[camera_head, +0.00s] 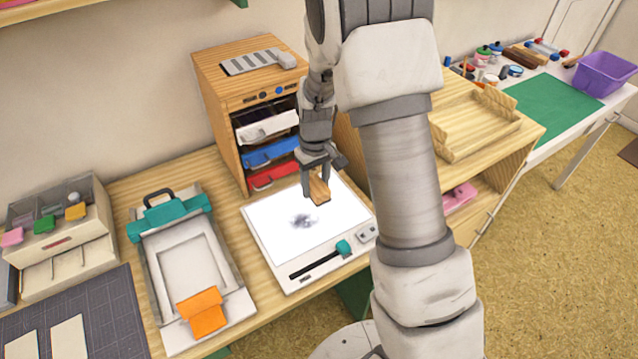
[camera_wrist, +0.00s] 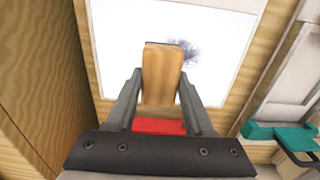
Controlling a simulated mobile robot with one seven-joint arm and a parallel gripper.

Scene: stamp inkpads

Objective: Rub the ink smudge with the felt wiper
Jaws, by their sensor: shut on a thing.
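The ink smudge (camera_head: 304,221) is a dark blue-grey blot near the middle of a white lit panel (camera_head: 270,218) on the table. My gripper (camera_head: 316,187) is shut on the felt wiper (camera_head: 320,189), a wooden block, over the upper right part of the panel. In the head view the wiper is up and to the right of the smudge. In the wrist view the wiper (camera_wrist: 162,72) sits between my fingers (camera_wrist: 160,95), and the smudge (camera_wrist: 184,52) shows just beyond it, partly hidden. The felt face is hardly visible. I cannot tell whether the wiper touches the panel.
A wooden cabinet (camera_head: 215,95) with white, blue and red drawers stands behind the panel. A teal slider (camera_head: 343,247) is on the panel's front edge. A press frame with a teal clamp (camera_head: 170,212) and an orange block (camera_head: 202,311) lies to the left.

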